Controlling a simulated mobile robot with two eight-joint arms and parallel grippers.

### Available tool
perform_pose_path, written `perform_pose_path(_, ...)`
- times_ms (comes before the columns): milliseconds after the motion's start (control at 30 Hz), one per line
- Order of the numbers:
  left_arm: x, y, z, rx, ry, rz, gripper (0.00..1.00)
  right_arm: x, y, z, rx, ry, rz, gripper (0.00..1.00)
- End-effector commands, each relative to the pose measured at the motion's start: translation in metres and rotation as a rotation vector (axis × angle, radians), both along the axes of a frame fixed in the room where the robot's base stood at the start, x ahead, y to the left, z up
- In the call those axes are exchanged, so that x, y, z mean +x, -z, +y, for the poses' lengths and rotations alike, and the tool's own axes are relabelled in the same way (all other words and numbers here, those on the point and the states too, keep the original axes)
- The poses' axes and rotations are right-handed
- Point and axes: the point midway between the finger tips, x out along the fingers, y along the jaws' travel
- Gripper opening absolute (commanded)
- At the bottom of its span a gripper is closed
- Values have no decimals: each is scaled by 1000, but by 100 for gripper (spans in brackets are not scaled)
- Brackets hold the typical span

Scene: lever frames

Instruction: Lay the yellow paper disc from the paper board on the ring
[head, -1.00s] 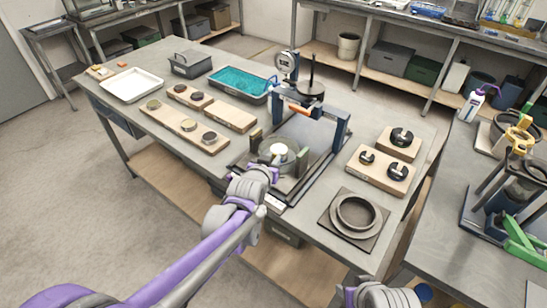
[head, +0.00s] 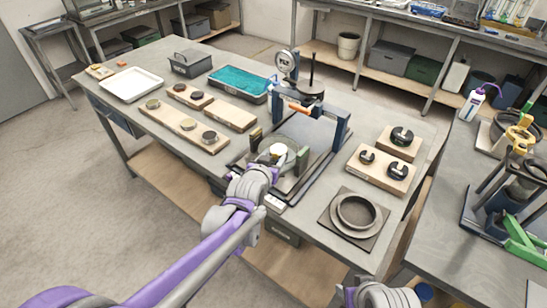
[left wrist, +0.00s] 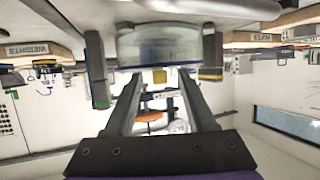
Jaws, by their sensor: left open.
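My left gripper (head: 268,168) is at the front of the lever frame (head: 338,128); my wrist hides most of it in the head view. A dark ring (head: 340,214) lies on a square plate at the table's front right.
Weights sit on boards (head: 365,177) to the right. A white tray (head: 132,85) and a teal-filled tray (head: 238,79) stand farther back.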

Motion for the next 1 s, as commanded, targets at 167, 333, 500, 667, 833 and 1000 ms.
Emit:
perform_pose_path(167, -22, -9, 6, 0, 0, 0, 56, 0, 0, 0, 0, 0, 0, 50)
perform_pose_path(333, -51, -22, 15, 0, 0, 0, 56, 0, -2, 0, 0, 0, -1, 50)
perform_pose_path(500, -76, -33, 22, 0, 0, 0, 56, 1, -4, 0, 0, 0, -1, 50)
perform_pose_path(667, -89, -39, 26, 0, 0, 0, 56, 1, -5, 0, 0, 0, -2, 50)
perform_pose_path(833, -94, -40, 27, 0, 0, 0, 56, 1, -5, 0, 0, 0, -2, 50)
perform_pose_path(1000, -99, -40, 32, 4, -7, 17, 56, 1, -7, 0, 0, 0, -3, 50)
